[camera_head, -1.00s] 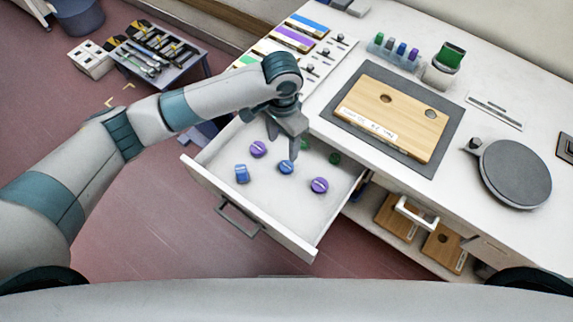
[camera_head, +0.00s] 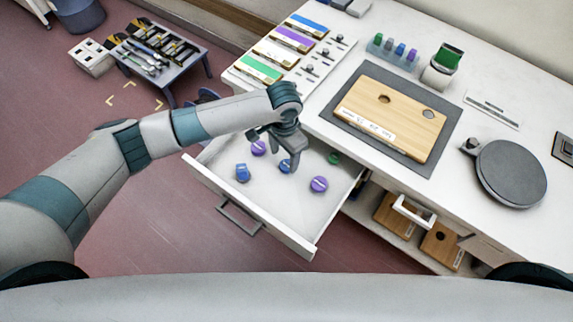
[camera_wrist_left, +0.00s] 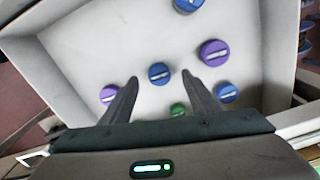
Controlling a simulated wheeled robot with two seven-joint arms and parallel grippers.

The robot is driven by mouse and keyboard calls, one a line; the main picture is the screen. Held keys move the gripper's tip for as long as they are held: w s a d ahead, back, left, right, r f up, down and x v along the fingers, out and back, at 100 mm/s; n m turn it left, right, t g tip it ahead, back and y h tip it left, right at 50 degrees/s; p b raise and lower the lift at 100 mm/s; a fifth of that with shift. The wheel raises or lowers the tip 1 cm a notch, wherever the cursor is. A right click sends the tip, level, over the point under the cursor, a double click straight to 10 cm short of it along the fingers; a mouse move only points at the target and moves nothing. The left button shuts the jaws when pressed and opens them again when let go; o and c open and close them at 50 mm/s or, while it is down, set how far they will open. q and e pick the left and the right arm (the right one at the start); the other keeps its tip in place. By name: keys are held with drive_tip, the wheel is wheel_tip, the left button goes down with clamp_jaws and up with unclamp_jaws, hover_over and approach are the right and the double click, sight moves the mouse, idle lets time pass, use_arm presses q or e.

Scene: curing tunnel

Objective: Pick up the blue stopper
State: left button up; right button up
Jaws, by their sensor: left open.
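Blue stoppers lie in the open white drawer (camera_head: 222,182). One blue stopper (camera_head: 286,166) is partly hidden by my left gripper (camera_head: 292,166) in the head view. In the left wrist view this blue stopper (camera_wrist_left: 159,73) shows between the two fingertips of the open left gripper (camera_wrist_left: 160,78), with a gap on each side. Another blue stopper (camera_head: 242,172) lies to its left in the head view. The wrist view shows two more blue stoppers, one at the top edge (camera_wrist_left: 188,5) and one outside the right finger (camera_wrist_left: 226,92). My right gripper is not in view.
Purple stoppers (camera_head: 258,147) and (camera_head: 319,184) and a green stopper (camera_head: 334,158) share the drawer. The drawer walls surround the gripper. The counter behind holds a wooden board (camera_head: 390,118) on a dark mat, a stopper rack (camera_head: 393,50) and a round grey plate (camera_head: 512,173).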

sight(287, 165)
use_arm(q)
drive_tip(key=shift+w+d+f+p, duration=0.15)
drive_tip(key=shift+f+p, duration=0.2)
drive_tip(key=shift+f, duration=0.8)
drive_tip(key=shift+d+f+p, duration=0.15)
drive_tip(key=shift+f+p, duration=0.2)
drive_tip(key=shift+f, duration=0.75)
drive_tip(key=c, duration=1.1)
